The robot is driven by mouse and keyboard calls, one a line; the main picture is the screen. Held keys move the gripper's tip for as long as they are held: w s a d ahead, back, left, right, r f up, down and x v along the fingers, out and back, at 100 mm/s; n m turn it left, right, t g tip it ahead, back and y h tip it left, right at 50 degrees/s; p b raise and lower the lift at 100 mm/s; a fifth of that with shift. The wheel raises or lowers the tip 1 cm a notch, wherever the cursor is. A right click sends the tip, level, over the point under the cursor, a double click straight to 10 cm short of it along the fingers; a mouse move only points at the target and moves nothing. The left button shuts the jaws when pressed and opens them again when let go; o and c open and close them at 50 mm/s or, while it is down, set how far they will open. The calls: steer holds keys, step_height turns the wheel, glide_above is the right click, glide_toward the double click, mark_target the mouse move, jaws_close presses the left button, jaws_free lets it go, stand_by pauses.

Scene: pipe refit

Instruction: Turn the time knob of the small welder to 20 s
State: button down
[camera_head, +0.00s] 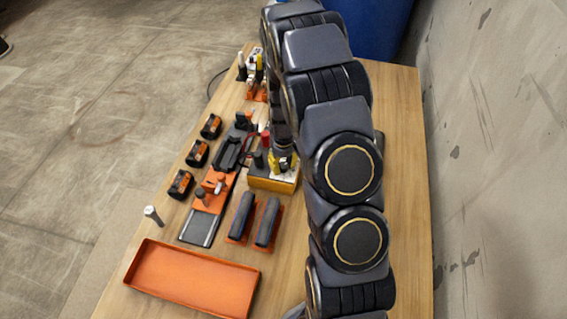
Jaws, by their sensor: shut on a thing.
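The small welder (271,185) is a yellow-orange box with a pale top panel, near the middle of the table in the head view. My gripper (284,163) points down onto the right part of its top panel. The jaws are shut on the time knob, which they and my arm hide. The knob's scale and pointer cannot be read from here. Dark and red upright parts stand at the welder's back left.
An orange tray (190,282) lies empty at the front left. Two dark bars on orange bases (267,222), an orange clamp fixture (212,190), several black-orange blocks (197,153) and a white-topped cylinder (152,213) stand left of my arm. A concrete wall (500,150) rises at right.

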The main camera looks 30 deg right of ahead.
steer(key=m, duration=1.1)
steer(key=shift+m, duration=1.8)
steer(key=c, duration=0.8)
jaws_free()
